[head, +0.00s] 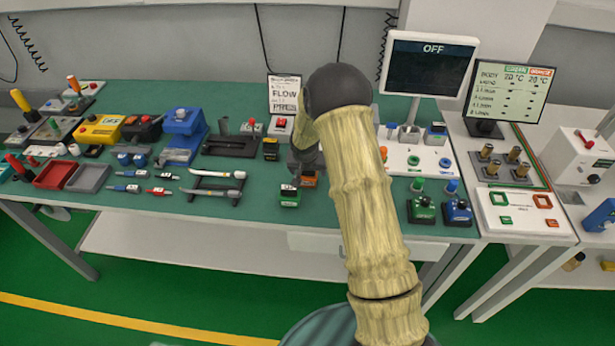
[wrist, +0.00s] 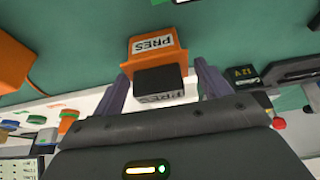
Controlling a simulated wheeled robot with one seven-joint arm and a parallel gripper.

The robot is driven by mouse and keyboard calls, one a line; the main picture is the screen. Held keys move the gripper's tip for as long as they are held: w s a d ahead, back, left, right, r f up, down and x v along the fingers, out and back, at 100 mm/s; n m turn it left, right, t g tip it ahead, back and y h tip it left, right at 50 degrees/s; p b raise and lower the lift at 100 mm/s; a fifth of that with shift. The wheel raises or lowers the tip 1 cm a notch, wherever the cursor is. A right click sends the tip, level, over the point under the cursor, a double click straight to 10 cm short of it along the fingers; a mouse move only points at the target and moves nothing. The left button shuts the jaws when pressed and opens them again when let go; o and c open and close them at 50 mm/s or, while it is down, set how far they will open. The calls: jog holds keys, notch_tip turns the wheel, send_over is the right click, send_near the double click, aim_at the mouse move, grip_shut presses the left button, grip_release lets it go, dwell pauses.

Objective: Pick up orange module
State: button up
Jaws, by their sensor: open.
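The orange module (wrist: 153,46), a block with a white label reading PRES and a black top part, sits between the two fingers of my gripper (wrist: 160,74) in the wrist view. The fingers are apart, one on each side of the module, with a visible gap on both sides. In the head view, the orange module (head: 309,180) shows only partly, just below my gripper (head: 304,164). My dark wrist and pale arm cover much of the area around it there.
A green module (head: 290,196) stands close on the left, near the table's front edge. A black module with a yellow label (head: 271,149) stands behind it to the left. Green and blue modules (head: 458,211) stand right of my arm.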

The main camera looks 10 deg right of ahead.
jog(key=c, duration=0.8)
jog(key=shift+r, duration=0.1)
notch_tip(320, 180, up, 10)
jog(key=shift+f+b, duration=0.1)
jog(key=shift+b, duration=0.45)
